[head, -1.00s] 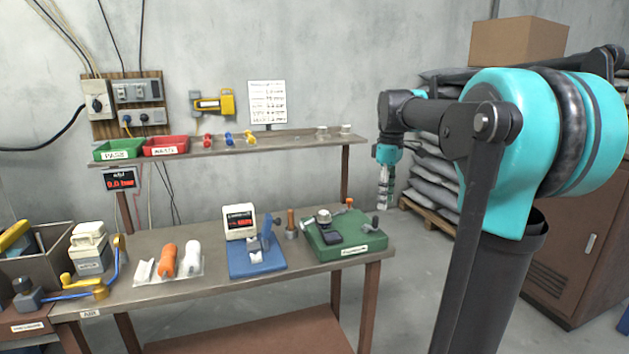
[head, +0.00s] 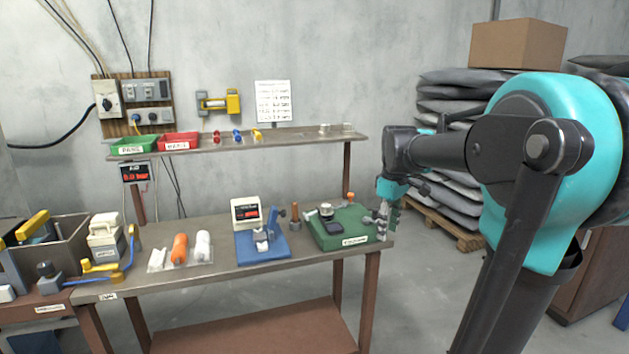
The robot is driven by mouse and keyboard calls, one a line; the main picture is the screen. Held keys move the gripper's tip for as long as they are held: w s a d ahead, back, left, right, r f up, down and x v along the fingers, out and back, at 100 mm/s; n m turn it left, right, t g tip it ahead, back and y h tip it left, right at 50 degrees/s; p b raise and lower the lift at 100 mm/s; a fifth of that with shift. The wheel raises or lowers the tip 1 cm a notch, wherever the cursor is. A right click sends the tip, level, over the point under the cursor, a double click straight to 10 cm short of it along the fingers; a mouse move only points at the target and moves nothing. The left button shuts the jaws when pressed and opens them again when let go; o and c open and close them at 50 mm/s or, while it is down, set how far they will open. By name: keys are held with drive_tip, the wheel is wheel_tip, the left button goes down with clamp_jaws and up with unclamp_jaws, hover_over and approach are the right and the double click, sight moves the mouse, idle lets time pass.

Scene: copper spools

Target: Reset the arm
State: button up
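My gripper (head: 385,226) hangs at the end of my teal and black arm, pointing down. It is beside the right end of the workbench (head: 200,280), in front of the right edge of the green base plate (head: 362,236). Its fingers are small and seen side-on, so I cannot tell whether they are open or shut. I see no object clearly held in it.
On the bench stand a blue fixture (head: 265,248), a white display (head: 246,212) and orange and white spools (head: 180,249). A shelf (head: 285,138) with a green bin (head: 136,144) and a red bin (head: 180,142) is above. Stacked sacks (head: 445,150) stand behind my arm.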

drive_tip(key=s+a+f+m+t, duration=0.1)
drive_tip(key=s+f+m+t, duration=0.2)
drive_tip(key=s+f+m, duration=0.6)
drive_tip(key=s+f, duration=0.8)
drive_tip(key=f, duration=0.3)
drive_tip(key=shift+s+a+f, duration=0.15)
drive_tip(key=shift+s+f, duration=0.2)
